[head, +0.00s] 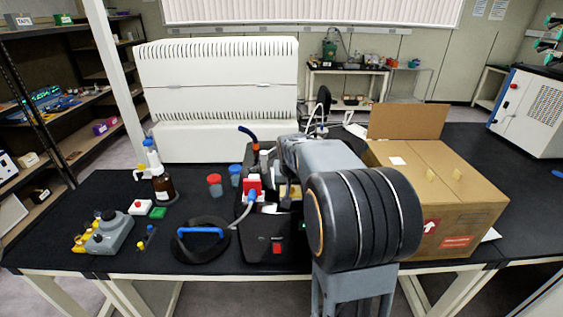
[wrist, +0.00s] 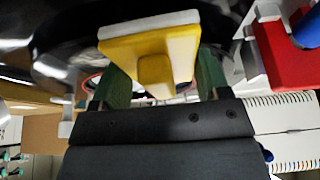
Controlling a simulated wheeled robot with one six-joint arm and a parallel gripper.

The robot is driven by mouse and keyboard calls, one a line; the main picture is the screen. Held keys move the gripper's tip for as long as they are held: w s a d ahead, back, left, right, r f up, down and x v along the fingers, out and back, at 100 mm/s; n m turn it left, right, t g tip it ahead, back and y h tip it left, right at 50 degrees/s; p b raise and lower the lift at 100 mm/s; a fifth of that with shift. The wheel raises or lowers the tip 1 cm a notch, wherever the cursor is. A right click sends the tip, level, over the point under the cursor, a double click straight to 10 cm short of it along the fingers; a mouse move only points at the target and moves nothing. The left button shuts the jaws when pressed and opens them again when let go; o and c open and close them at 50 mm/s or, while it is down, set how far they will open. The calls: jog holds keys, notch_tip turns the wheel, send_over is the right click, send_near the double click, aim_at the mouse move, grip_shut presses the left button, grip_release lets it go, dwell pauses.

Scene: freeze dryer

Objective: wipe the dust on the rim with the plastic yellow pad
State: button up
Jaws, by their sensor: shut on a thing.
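The yellow pad (wrist: 150,52), a yellow block with a white layer along its far edge, is held between the green fingers of my gripper (wrist: 155,85). The white layer is close to a dark, shiny curved surface (wrist: 60,65) in the wrist view; I cannot tell whether they touch. In the head view, the black freeze dryer (head: 262,250) stands on the bench with a red switch on its front. My arm hides most of its top and rim. A small tan-yellow patch shows beside my arm there. I cannot make out dust.
A round dark lid with a blue handle (head: 200,234) lies left of the dryer. A red valve block (head: 252,188) with a hose stands at the dryer's left side. A cardboard box (head: 440,195) stands close on the right. Bottles, cups and a grey device (head: 105,236) stand left.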

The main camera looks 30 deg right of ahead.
jog(key=shift+w+a, duration=0.15)
jog(key=shift+a, duration=0.25)
jog(key=r+p, duration=0.2)
jog(key=r, duration=0.1)
jog(key=r+p, duration=0.1)
jog(key=shift+w+a+r, duration=0.25)
jog(key=shift+a+r, duration=0.1)
jog(key=shift+r, duration=0.05)
jog(key=shift+r+p, duration=1.05)
jog(key=shift+r, duration=0.6)
